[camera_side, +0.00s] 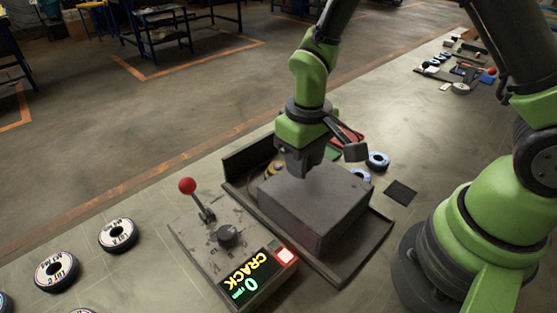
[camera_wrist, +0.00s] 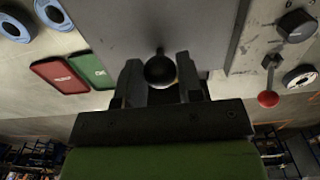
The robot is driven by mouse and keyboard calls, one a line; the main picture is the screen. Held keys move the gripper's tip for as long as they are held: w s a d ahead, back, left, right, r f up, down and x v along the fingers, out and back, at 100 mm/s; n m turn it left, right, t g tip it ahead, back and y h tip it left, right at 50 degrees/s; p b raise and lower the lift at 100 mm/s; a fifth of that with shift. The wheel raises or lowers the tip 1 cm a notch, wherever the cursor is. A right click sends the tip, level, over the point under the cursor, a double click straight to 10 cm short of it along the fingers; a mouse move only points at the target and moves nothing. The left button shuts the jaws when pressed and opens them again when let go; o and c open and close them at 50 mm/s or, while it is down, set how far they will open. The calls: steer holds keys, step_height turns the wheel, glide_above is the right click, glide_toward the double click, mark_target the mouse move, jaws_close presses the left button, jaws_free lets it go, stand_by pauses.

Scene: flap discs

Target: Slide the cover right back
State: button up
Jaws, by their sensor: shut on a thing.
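The cover (camera_side: 318,212) is a grey box sitting on a dark base with raised edges (camera_side: 372,245) in the side view. Its flat grey face fills the top of the wrist view (camera_wrist: 150,22). My gripper (camera_side: 300,172) is at the cover's far upper edge. In the wrist view my gripper (camera_wrist: 160,75) has a finger on each side of a dark round knob (camera_wrist: 160,70) on the cover and is shut on it. A dark and yellowish round part (camera_side: 262,174) shows on the base behind the cover. What is under the cover is hidden.
A control box (camera_side: 222,245) with a red-knobbed lever (camera_side: 188,186), a dial and a lit display reading "CRACK" stands left of the base. Flap discs (camera_side: 118,235) lie further left. Blue-rimmed discs (camera_side: 377,160), red and green pads (camera_wrist: 60,75) and a dark square (camera_side: 400,192) lie nearby.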

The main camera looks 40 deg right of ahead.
mark_target(323, 191)
steer(key=shift+s, duration=2.4)
steer(key=o, duration=0.7)
steer(key=shift+w, duration=0.1)
step_height(323, 191, up, 8)
